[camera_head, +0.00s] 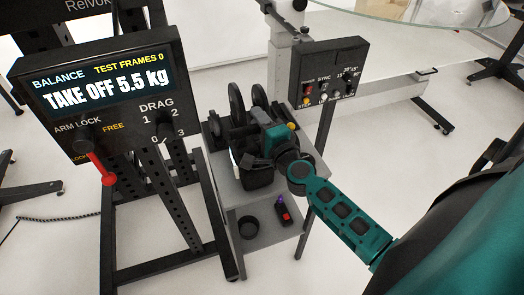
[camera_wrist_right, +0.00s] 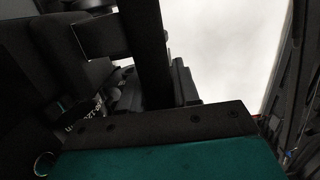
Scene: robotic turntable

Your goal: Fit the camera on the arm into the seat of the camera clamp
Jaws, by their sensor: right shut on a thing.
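My right gripper (camera_head: 268,146), teal and dark, reaches in from the right over a small grey cart. It is shut on a dark part of the black equipment there. This looks like the camera (camera_head: 258,174), a black boxy body, though its outline blends with the dark things around it. In the right wrist view a black bar (camera_wrist_right: 147,50) rises close in front of my teal hand (camera_wrist_right: 170,163), with dark blocky parts to its left. I cannot make out the camera clamp or its seat for certain. My left gripper is out of view.
The grey cart (camera_head: 222,178) has upright black discs (camera_head: 237,103) at its back and a red-black item (camera_head: 283,212) on its lower shelf. A display panel (camera_head: 95,90) reads "TAKE OFF 5.5 kg". A control box (camera_head: 328,72) stands behind right, near a glass-topped turntable (camera_head: 425,12).

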